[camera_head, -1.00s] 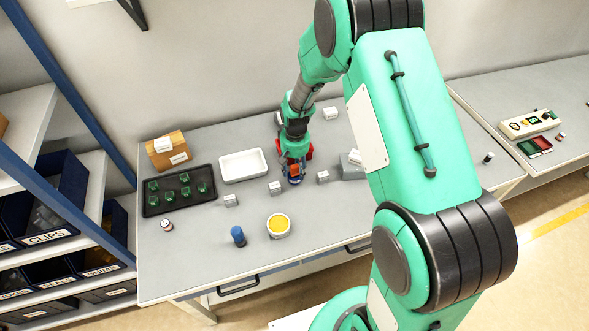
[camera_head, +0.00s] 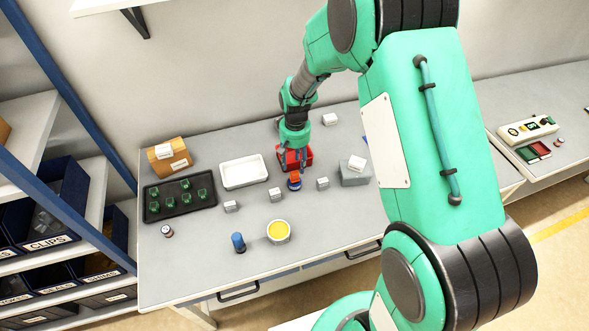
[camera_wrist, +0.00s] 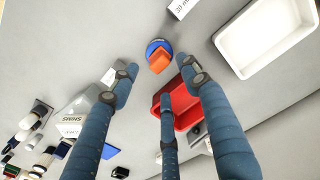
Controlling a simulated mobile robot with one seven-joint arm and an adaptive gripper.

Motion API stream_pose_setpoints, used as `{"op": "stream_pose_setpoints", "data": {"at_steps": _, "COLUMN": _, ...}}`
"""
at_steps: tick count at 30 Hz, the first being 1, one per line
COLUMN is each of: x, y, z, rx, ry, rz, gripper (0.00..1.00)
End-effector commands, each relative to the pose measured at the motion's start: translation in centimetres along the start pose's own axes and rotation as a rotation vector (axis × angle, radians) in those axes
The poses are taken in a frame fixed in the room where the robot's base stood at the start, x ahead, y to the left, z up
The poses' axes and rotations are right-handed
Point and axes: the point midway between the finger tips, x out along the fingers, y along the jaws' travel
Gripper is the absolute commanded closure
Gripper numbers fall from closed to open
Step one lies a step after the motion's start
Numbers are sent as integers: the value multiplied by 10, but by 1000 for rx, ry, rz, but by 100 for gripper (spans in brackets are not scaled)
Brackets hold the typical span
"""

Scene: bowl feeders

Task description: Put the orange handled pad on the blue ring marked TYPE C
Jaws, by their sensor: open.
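The orange pad (camera_head: 295,179) sits on top of the blue ring (camera_head: 294,186) in the middle of the table. In the wrist view the orange pad (camera_wrist: 159,61) covers part of the blue ring (camera_wrist: 157,45); its marking is too small to read. The pad looks slightly off the ring's middle towards my fingers, though the slanted view may cause this. My gripper (camera_head: 292,162) is above and behind the pad, apart from it. In the wrist view my gripper (camera_wrist: 160,78) has its fingers spread with nothing between them.
A red bin (camera_head: 302,155) stands just behind the ring, close to my fingers. Small white blocks (camera_head: 275,195) stand nearby, and a grey block (camera_head: 353,178) is to the right. A white tray (camera_head: 259,183), yellow-topped tub (camera_head: 278,231) and blue cylinder (camera_head: 238,242) surround the free middle.

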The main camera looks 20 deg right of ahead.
Motion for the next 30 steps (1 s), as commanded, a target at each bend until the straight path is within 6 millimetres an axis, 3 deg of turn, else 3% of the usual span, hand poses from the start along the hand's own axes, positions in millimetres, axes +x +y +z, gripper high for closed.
{"op": "stream_pose_setpoints", "data": {"at_steps": 3, "x": -19, "y": 0, "z": 0, "rx": 0, "ry": 2, "rz": 0, "gripper": 54}}
{"op": "stream_pose_setpoints", "data": {"at_steps": 10, "x": -39, "y": 0, "z": 0, "rx": 0, "ry": 1, "rz": 0, "gripper": 54}}
{"op": "stream_pose_setpoints", "data": {"at_steps": 30, "x": -43, "y": 0, "z": 0, "rx": 0, "ry": -1, "rz": 0, "gripper": 54}}
